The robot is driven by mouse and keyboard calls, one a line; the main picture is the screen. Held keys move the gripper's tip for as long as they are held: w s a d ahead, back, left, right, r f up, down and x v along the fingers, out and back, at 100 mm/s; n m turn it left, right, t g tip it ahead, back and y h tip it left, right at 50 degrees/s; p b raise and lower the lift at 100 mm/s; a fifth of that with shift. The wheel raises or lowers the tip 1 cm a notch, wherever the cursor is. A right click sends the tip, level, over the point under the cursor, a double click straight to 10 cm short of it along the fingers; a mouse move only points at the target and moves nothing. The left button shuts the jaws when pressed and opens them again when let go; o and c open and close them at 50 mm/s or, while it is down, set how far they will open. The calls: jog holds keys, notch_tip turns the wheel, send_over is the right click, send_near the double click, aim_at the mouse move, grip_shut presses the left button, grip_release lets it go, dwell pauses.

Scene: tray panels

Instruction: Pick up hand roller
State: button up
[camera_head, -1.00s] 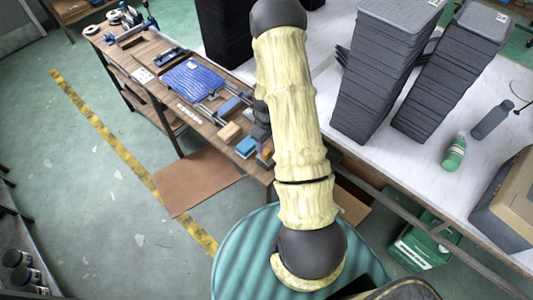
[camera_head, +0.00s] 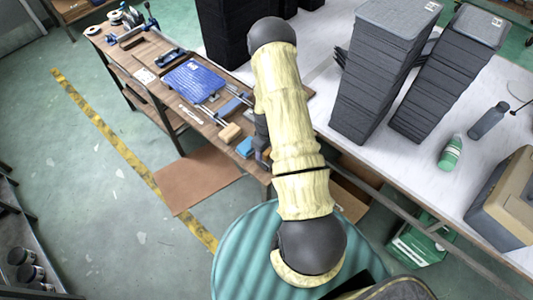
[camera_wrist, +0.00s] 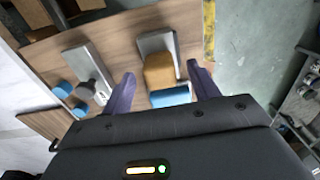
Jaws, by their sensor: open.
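My gripper (camera_wrist: 163,88) is open and empty above the end of a wooden bench. Its two purple fingers lie on either side of a tan rounded piece (camera_wrist: 160,70) and a blue piece (camera_wrist: 172,97), with a silver block (camera_wrist: 157,42) just beyond. Left of the fingers lies a grey plate-like tool (camera_wrist: 82,62) with a dark rounded handle (camera_wrist: 88,88). I cannot tell surely which piece is the hand roller. In the head view my arm covers part of this bench end.
The bench in the head view also bears a blue ribbed panel (camera_head: 192,81), a tan block (camera_head: 229,132) and a blue block (camera_head: 245,146). Tall dark tray stacks (camera_head: 375,75) and a green bottle (camera_head: 450,153) stand on the white table. Two small blue cylinders (camera_wrist: 63,88) lie left.

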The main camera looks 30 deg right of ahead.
jog(key=shift+f, duration=0.65)
jog(key=c, duration=1.2)
